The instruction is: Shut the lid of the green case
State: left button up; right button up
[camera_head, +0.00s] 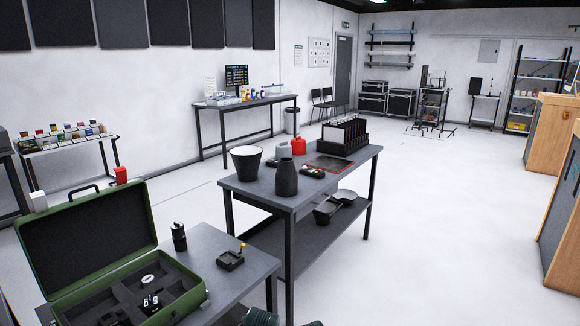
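The green case (190,302) stands open on a dark table at the lower left. Its lid (85,232) is raised and leans back, with dark padding inside and a black handle (84,190) at its upper edge. The base has dark padded compartments holding a white round piece (148,279) and small black-and-white pieces (151,301). The near end of the base is cut off by the picture's bottom edge.
A black cylindrical device (179,237) and a small dark tray (230,261) stand on the table right of the case. A second table (325,185) with vases and a rack is farther right. Open white floor (450,240) lies beyond it.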

aim_at(67, 246)
jog(key=u, duration=1.3)
